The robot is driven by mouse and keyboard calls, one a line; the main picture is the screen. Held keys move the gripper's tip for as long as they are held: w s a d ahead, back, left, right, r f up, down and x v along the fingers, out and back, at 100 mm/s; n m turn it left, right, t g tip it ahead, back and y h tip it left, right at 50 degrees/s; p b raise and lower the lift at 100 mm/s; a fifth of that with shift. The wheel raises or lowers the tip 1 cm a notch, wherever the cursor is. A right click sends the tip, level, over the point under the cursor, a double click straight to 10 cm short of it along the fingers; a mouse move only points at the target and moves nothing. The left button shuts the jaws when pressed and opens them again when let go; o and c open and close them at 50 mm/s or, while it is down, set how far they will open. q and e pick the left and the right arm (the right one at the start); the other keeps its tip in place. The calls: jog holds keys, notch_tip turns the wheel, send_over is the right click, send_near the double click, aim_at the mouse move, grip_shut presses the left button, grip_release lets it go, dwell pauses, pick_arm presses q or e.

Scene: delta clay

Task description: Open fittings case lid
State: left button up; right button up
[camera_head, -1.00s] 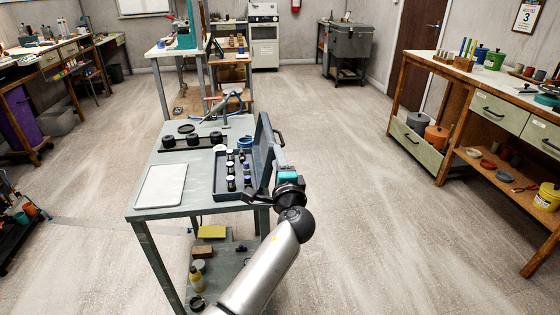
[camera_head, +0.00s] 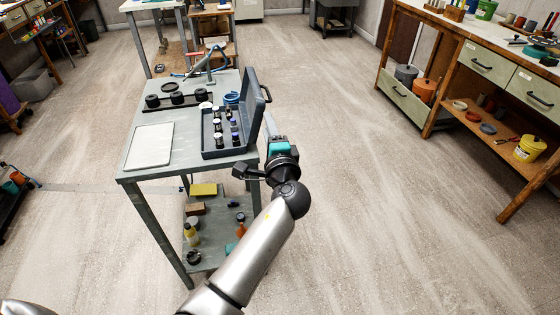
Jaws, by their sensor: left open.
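The fittings case (camera_head: 208,153) is blue-grey and sits at the right edge of the grey workbench. Its lid (camera_head: 249,115) stands raised on the right side, roughly upright, with a dark handle (camera_head: 267,95) on its outer face. Several dark and pale-capped fittings (camera_head: 218,127) stand in rows inside the case. My left gripper (camera_head: 255,160) is open and empty, off the bench's near right corner, below and in front of the lid. It appears clear of the lid and handle. My right gripper is out of view.
The workbench (camera_head: 139,122) also holds a pale flat panel (camera_head: 150,146), a dark strip with black round parts (camera_head: 177,100) and a blue coil (camera_head: 231,98). Its lower shelf carries bottles and a yellow block (camera_head: 203,190). Floor to the right is free up to the wooden bench (camera_head: 465,115).

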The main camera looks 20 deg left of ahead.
pick_arm(q)
jog(key=p+v, duration=0.1)
jog(key=v, duration=1.1)
dwell(0.7)
jog(key=shift+s, duration=0.15)
